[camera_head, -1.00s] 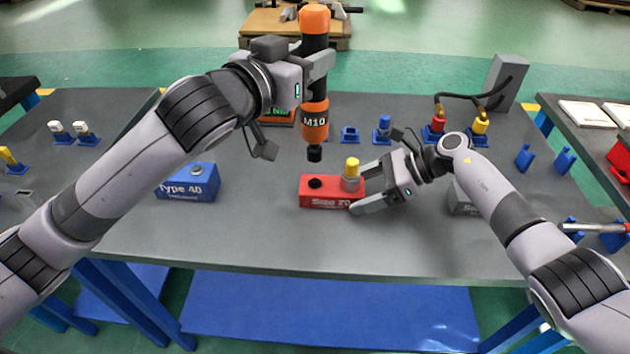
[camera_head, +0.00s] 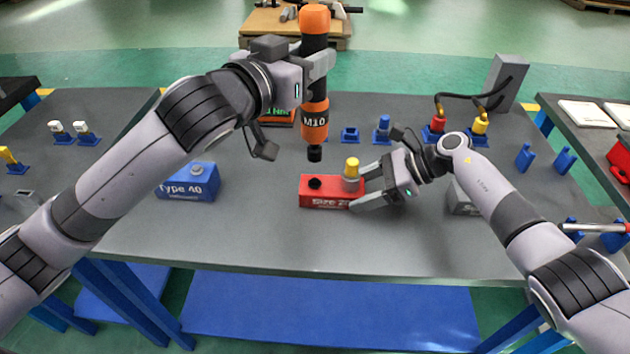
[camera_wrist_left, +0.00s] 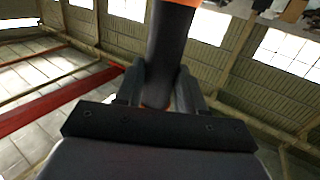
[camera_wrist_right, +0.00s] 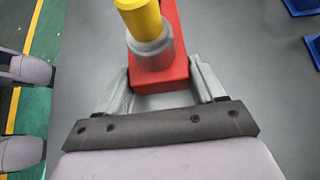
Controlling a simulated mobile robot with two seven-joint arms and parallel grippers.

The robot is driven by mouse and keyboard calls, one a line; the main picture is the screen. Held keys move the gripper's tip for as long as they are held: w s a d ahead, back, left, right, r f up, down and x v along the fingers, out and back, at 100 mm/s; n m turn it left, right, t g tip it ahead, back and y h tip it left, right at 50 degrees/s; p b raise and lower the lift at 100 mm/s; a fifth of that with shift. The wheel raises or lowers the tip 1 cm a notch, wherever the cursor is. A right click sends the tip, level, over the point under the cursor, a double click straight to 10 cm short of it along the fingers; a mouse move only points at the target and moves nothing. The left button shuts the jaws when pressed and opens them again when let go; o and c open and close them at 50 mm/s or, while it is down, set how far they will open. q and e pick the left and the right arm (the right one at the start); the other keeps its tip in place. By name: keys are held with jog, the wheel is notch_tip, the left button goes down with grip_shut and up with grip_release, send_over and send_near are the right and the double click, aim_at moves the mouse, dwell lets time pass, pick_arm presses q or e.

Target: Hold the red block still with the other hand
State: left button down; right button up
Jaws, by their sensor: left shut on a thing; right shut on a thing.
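The red block (camera_head: 322,190) lies on the grey table near the middle, with a dark hole in its top left part. A yellow-topped grey plug (camera_head: 352,172) stands in its right part; it also shows in the right wrist view (camera_wrist_right: 146,35). My right gripper (camera_head: 366,190) is shut on the block's right end, one finger on each side. My left gripper (camera_head: 318,72) is shut on the orange and black M10 screwdriver (camera_head: 314,118). The tool hangs upright, its black tip above the table, apart from the block and near its hole in the picture.
A blue Type 40 block (camera_head: 190,183) stands at left, and a grey block (camera_head: 462,200) is partly hidden behind my right arm. Several small blue holders line the back. A grey box with cables (camera_head: 506,82) stands at back right. The table front is clear.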

aim_at(310, 104)
pick_arm(q)
jog(key=shift+r, duration=0.2)
jog(key=shift+d+f+n+t+y, duration=0.1)
jog(key=shift+f+n+t+y, duration=0.45)
jog(key=shift+f, duration=0.6)
jog(key=shift+d+f+n+t+y, duration=0.1)
jog(key=shift+f+n+t+y, duration=0.25)
jog(key=shift+f+y, duration=0.6)
jog(key=shift+f, duration=0.2)
jog(key=shift+s+f, duration=0.1)
jog(key=shift+f, duration=1.15)
dwell(3.2)
jog(key=shift+r, duration=0.1)
jog(key=shift+r, duration=2.65)
